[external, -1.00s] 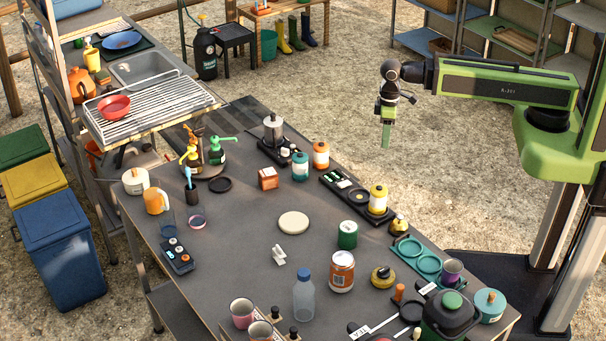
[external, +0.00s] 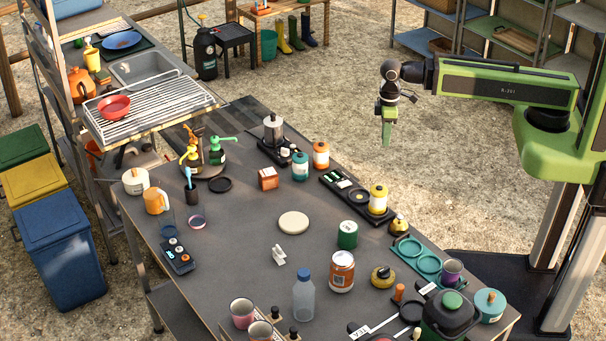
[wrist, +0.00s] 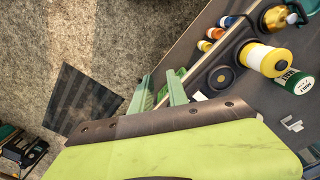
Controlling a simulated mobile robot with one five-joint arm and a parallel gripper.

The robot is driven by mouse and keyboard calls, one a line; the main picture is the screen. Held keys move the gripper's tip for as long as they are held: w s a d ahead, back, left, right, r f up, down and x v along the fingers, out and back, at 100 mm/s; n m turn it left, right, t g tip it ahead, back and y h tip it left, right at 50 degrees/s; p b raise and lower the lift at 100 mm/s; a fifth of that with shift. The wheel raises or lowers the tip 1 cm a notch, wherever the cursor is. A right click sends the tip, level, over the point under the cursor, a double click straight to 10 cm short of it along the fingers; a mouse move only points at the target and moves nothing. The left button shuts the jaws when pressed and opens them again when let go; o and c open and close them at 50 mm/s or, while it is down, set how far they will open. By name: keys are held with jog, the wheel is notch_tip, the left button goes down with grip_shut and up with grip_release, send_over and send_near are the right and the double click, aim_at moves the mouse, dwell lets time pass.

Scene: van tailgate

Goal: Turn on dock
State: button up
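Which object is the dock is not certain. A black tray (external: 348,190) lies at the table's far right edge, with green-lit slots, an empty round socket and a yellow-and-white canister (external: 378,198) at one end. The canister also shows in the wrist view (wrist: 268,60), beside the round socket (wrist: 222,78). My gripper (external: 386,141) hangs pointing down beyond the table's far right edge, apart from the tray. In the wrist view its two green fingers (wrist: 160,88) are apart with nothing between them.
A moka pot (external: 273,129) stands on a black base at the far end. Orange (external: 321,155) and teal (external: 300,167) canisters stand near the tray. A green can (external: 347,235), an orange-labelled can (external: 341,271) and a bottle (external: 303,297) stand nearer. The table's middle has free room.

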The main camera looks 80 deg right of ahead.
jog(key=shift+w+n, duration=0.15)
jog(key=shift+n, duration=0.95)
jog(key=shift+c, duration=1.2)
jog(key=n, duration=0.2)
jog(key=shift+w+a+n, duration=0.1)
jog(key=shift+w+n, duration=0.2)
jog(key=shift+n, duration=0.1)
grip_shut()
jog(key=w+a+r+n+p, duration=0.2)
jog(key=w+a+n, duration=0.2)
jog(key=n, duration=0.6)
jog(key=w+a+r+n+t+y+p, duration=0.1)
jog(key=w+a+n, duration=0.4)
jog(key=n, duration=0.5)
jog(key=shift+w+a+r+n+p, duration=0.15)
jog(key=shift+w+r+n+p, duration=0.15)
jog(key=shift+w+r+p, duration=0.25)
jog(key=shift+w, duration=0.1)
